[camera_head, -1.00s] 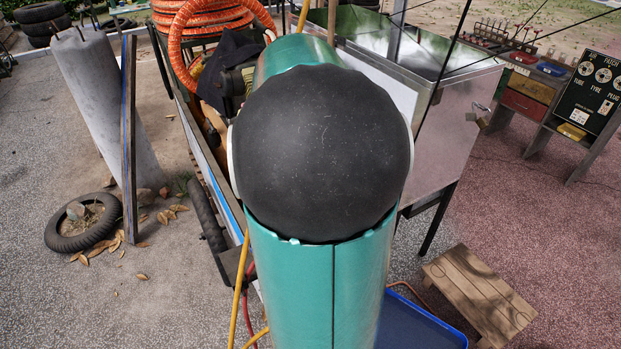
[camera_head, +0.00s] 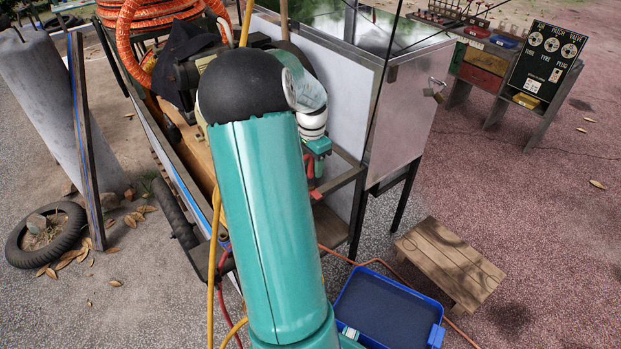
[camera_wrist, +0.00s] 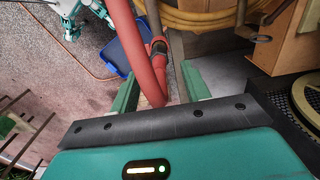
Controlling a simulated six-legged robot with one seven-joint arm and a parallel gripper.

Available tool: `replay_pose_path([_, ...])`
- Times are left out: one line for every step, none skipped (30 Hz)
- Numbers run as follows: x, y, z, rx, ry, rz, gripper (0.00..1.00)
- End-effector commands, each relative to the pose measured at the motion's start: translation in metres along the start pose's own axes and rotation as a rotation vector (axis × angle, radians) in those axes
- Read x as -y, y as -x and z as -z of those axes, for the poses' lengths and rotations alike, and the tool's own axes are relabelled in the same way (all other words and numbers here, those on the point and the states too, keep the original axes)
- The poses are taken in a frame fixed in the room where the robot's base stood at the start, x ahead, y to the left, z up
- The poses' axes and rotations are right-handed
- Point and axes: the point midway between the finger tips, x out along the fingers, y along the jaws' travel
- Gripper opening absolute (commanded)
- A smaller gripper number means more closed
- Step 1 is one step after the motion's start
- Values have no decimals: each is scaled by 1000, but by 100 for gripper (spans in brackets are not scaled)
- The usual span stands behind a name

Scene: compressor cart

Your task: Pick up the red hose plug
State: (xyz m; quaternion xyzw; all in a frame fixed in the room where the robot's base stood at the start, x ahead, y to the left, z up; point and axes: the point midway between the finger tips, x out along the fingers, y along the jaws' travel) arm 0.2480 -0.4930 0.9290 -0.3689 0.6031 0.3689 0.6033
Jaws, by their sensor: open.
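A red hose (camera_wrist: 138,50) hangs down in the wrist view and bends round low between my fingers. Beside it is a red plug (camera_wrist: 159,53) with a dark band near its upper end. My gripper (camera_wrist: 160,75) is open, its two green fingers on either side of the red pieces; I cannot tell if they touch. In the head view my gripper (camera_head: 318,149) is at the cart's near end, with a bit of red (camera_head: 312,168) just below it. The red pieces are partly hidden there by my arm.
A blue tray (camera_head: 437,333) and a wooden stool (camera_head: 450,262) stand on the ground at right. A metal cabinet (camera_head: 405,115) stands right behind my gripper. A yellow hose (camera_wrist: 215,18) is coiled close by. The paving at far right is mostly clear.

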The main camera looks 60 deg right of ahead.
Motion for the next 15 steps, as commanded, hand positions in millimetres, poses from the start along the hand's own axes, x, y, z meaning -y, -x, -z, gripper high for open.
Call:
replay_pose_path([0, -3, 0, 1, 0, -1, 47])
replay_pose_path([0, -5, 0, 1, 0, -1, 47])
replay_pose_path([-1, -8, 0, 0, 0, -1, 47])
replay_pose_path([-1, -11, 0, 1, 0, -1, 47])
replay_pose_path([-1, -15, -1, 1, 0, -2, 47])
replay_pose_path([-1, -21, -2, 2, 0, -3, 47])
replay_pose_path([-1, -26, -3, 1, 0, -3, 47])
replay_pose_path([-1, -31, -4, 2, 0, -3, 47])
replay_pose_path([-1, -37, -5, 2, 0, -3, 47])
replay_pose_path([-1, -42, -4, 1, -1, -2, 47])
replay_pose_path([-1, -46, -4, 1, 0, -2, 47])
replay_pose_path([-1, -50, -4, 1, 1, -2, 47])
replay_pose_path([-1, -52, -4, 1, 1, -2, 47])
replay_pose_path([0, -54, -4, 0, 1, -1, 47])
replay_pose_path([0, -55, -4, 0, 2, 0, 47])
